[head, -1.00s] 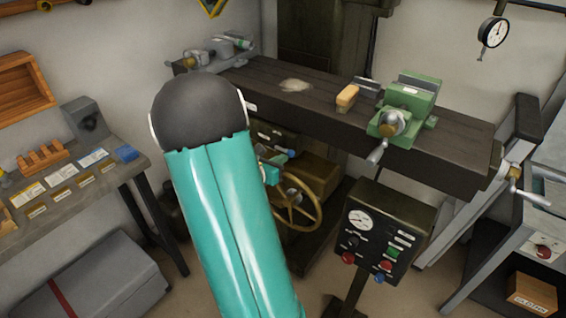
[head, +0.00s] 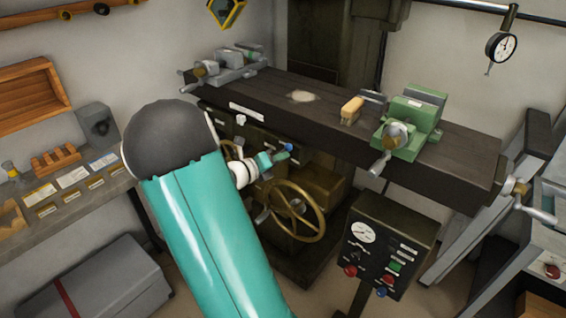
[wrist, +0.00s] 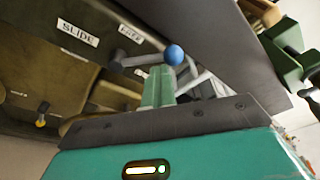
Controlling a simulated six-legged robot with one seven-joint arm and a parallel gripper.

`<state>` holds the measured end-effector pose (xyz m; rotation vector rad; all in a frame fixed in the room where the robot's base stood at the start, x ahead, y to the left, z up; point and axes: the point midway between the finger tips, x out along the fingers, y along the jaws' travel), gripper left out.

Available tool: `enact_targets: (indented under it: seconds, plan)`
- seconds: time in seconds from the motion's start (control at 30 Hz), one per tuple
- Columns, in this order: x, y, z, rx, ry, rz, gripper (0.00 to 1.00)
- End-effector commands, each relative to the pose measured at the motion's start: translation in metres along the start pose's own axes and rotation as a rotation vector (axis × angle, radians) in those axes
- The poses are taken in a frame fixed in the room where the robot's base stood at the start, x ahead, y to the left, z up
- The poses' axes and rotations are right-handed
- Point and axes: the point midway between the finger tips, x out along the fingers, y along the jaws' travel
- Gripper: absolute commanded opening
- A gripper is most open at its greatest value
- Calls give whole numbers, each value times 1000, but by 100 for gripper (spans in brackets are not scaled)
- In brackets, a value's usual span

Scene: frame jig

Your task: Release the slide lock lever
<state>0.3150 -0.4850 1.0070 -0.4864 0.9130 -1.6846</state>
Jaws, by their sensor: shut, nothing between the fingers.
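The slide lock lever (wrist: 140,60) is a short grey arm with a blue ball (wrist: 174,54) at its end, on the front of the machine under the dark table. A white label reading SLIDE (wrist: 78,33) is left of it in the wrist view. The blue ball also shows in the head view (head: 288,147). My gripper (head: 276,157) is shut and empty, its fingertips close beside the ball. In the wrist view my green fingers (wrist: 158,88) sit just below the ball. I cannot tell whether they touch it.
The dark machine table (head: 310,115) overhangs the lever. It carries a green vise (head: 412,122), a grey vise (head: 222,70) and a yellow-brown block (head: 350,110). A brass handwheel (head: 292,210) is below my gripper. A control box (head: 385,245) stands at the right.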

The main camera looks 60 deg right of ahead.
Motion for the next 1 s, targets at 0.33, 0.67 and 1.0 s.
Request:
enact_targets:
  seconds: [0.33, 0.67, 1.0]
  plan:
    - [0, -5, 16, -274, 1, -69, 0]
    - [-2, -5, 24, -296, 1, -74, 0]
    - [-2, -5, 25, -294, 0, -75, 0]
